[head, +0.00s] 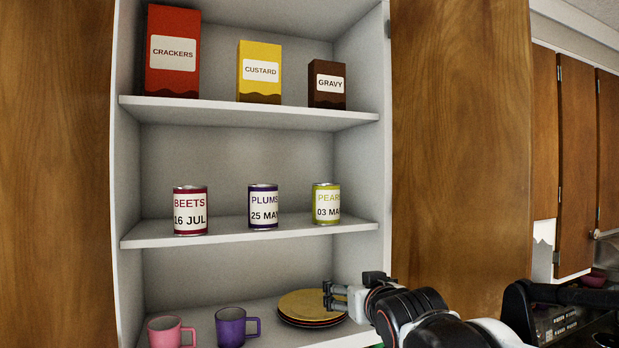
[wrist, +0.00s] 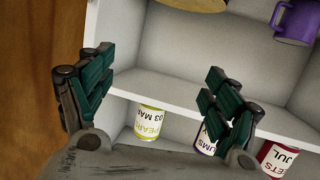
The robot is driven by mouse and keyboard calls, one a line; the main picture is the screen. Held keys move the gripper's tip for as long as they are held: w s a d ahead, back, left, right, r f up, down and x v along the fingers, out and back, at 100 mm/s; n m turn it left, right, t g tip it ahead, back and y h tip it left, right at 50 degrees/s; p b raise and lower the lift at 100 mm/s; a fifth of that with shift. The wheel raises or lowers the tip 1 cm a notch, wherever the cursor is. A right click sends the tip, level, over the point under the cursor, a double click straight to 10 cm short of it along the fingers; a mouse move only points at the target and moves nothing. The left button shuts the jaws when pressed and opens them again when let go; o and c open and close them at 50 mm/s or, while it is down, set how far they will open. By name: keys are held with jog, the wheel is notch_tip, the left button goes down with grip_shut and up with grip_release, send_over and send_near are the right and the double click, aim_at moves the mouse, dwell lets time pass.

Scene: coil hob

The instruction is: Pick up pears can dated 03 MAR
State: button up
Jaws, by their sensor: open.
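The pears can (head: 326,205) has a yellow-green label reading "PEAR" and "03 MA", its last letters cut off by the can's curve. It stands upright at the right of the middle shelf (head: 285,232). In the wrist view the pears can (wrist: 150,122) appears upside down, between and beyond the two fingers. My gripper (head: 330,296) is open and empty, in front of the lower shelf, below and in front of the can. Its fingers also show in the wrist view (wrist: 155,88), apart from the can.
The plums can (head: 263,207) stands left of the pears can, and the beets can (head: 190,211) farther left. Stacked plates (head: 300,320), a purple mug (head: 231,327) and a pink mug (head: 167,332) are on the lower shelf. Boxes stand on the top shelf (head: 250,112).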

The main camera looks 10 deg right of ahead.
aim_at(330, 199)
jog(key=w+r+t+p, duration=0.1)
jog(key=w+r+p, duration=0.25)
jog(key=r, duration=0.45)
jog(key=w+r+t+p, duration=0.2)
jog(key=w+r+p, duration=0.15)
jog(key=r, duration=0.45)
jog(key=shift+y, duration=0.4)
jog(key=w+p, duration=0.1)
jog(key=w, duration=0.1)
jog(key=w+p, duration=0.2)
jog(key=w+a+p, duration=0.1)
jog(key=w+p, duration=0.1)
jog(key=w, duration=0.1)
jog(key=shift+r, duration=0.3)
jog(key=shift+w+f+p, duration=0.15)
jog(key=shift+w+p, duration=0.15)
jog(key=shift+w, duration=0.4)
jog(key=shift+w+r+p, duration=0.25)
jog(key=shift+w+p, duration=0.3)
jog(key=shift+p, duration=0.6)
jog(key=w, duration=0.2)
jog(key=w+p, duration=0.1)
jog(key=w, duration=0.1)
jog(key=shift+a+f, duration=0.1)
jog(key=shift+f, duration=0.15)
jog(key=shift+c, duration=0.6)
